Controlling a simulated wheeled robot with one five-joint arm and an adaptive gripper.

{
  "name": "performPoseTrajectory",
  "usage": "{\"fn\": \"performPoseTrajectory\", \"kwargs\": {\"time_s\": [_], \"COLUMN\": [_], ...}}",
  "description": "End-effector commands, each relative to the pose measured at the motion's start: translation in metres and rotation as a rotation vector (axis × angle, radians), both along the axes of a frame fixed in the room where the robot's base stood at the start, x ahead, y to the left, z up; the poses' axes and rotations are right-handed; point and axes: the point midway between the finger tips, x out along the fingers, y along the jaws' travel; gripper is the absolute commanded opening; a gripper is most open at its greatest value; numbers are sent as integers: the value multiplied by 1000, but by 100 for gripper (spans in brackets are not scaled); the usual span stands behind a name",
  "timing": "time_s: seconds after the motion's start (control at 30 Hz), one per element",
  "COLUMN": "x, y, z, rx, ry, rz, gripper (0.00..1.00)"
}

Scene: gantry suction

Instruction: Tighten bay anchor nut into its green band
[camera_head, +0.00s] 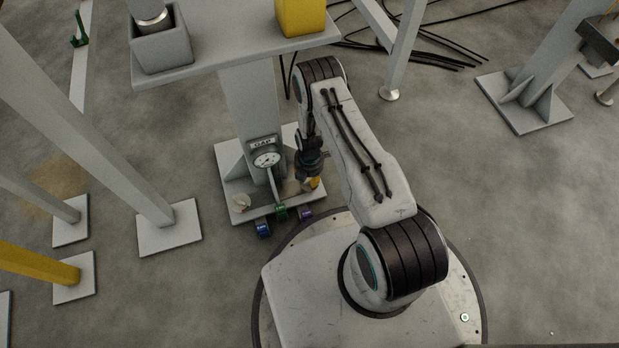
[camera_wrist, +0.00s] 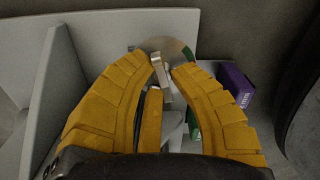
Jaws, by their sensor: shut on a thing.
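My gripper (camera_wrist: 167,68) has its yellow fingers closed on an upright grey metal bar (camera_wrist: 162,78), which looks like part of the bay anchor nut. Behind the fingertips is a round metal disc (camera_wrist: 154,46) with a green band (camera_wrist: 188,52) at its right edge. The fingers hide most of the nut, and I cannot tell where it stands against the band. In the head view my gripper (camera_head: 312,184) reaches down to the right side of the column's base plate (camera_head: 236,187). A round dial marked GAP (camera_head: 266,159) faces up beside it.
The column (camera_head: 249,100) and an overhead shelf (camera_head: 215,60) stand close to my arm. Other legs stand left and right, with open floor between. Black cables (camera_head: 430,45) lie behind.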

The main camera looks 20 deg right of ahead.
Motion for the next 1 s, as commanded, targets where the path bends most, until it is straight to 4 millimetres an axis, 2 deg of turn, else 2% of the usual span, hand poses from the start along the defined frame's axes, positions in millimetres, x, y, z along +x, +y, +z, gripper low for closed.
{"fn": "performPoseTrajectory", "kwargs": {"time_s": [0.53, 1.0], "x": [-8, -10], "y": [-1, 0], "z": [-3, -3], "rx": [0, -2], "ry": [21, 24], "rz": [-37, -338], "gripper": [0, 0]}}
